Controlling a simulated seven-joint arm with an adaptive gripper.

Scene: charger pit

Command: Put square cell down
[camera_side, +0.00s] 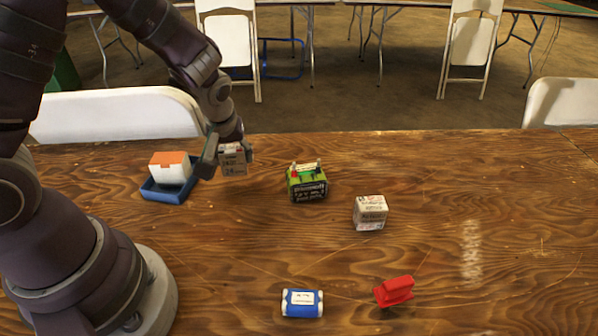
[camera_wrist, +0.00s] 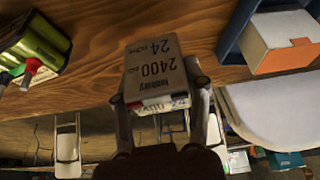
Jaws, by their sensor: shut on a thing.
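The square cell (camera_side: 232,160) is a whitish block with printed text. My gripper (camera_side: 226,152) is shut on it near the back of the table, between the blue tray and the green pack. In the wrist view the cell (camera_wrist: 155,72) shows its "2400" and "24" print between the fingers of my gripper (camera_wrist: 160,105). In the side view it appears above the table top; the gap under it is hard to judge.
A blue tray (camera_side: 165,194) holds a white and orange box (camera_side: 170,168). A green battery pack (camera_side: 306,182), a second whitish block (camera_side: 370,213), a blue and white pack (camera_side: 302,303) and a red clip-like object (camera_side: 394,291) stand on the wooden table (camera_side: 470,180). The right side is clear.

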